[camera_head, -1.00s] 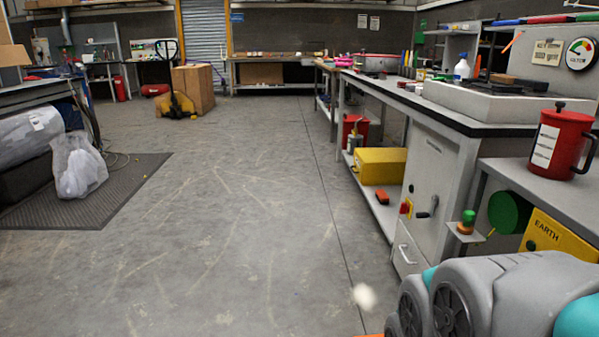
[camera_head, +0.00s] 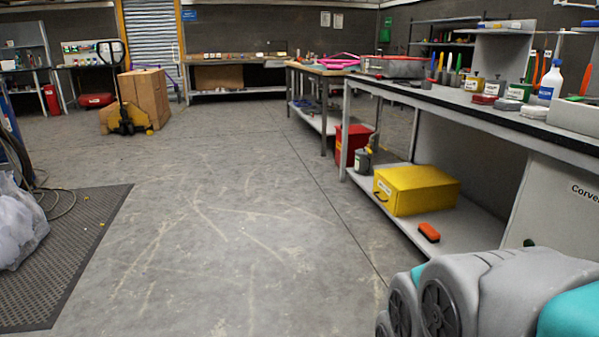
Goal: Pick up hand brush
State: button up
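A small orange block-shaped thing with a dark underside (camera_head: 428,232) lies on the low shelf under the right bench, near the shelf's front edge. It looks like it may be the hand brush, but it is too small to be sure. A yellow box (camera_head: 416,190) stands just behind and left of it on the same shelf. Grey and teal links of my arm fill the lower right corner. My gripper is not in view.
The right bench (camera_head: 470,115) carries several bottles, pots and tools. A red bin (camera_head: 352,143) stands further back. The grey floor ahead is clear. At left are a dark mat (camera_head: 85,255) and a plastic bag (camera_head: 15,225). A pallet jack (camera_head: 125,115) with a box stands at the back.

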aim_at(428, 231)
jog(key=i, duration=0.55)
jog(key=i+j+z, duration=0.15)
jog(key=i, duration=1)
jog(key=i+l, duration=0.25)
jog(key=l, duration=0.2)
jog(key=i+l+z, duration=0.15)
jog(key=i+l, duration=0.4)
jog(key=l, duration=0.5)
jog(key=i+l, duration=0.1)
jog(key=l, duration=0.15)
jog(key=z, duration=0.05)
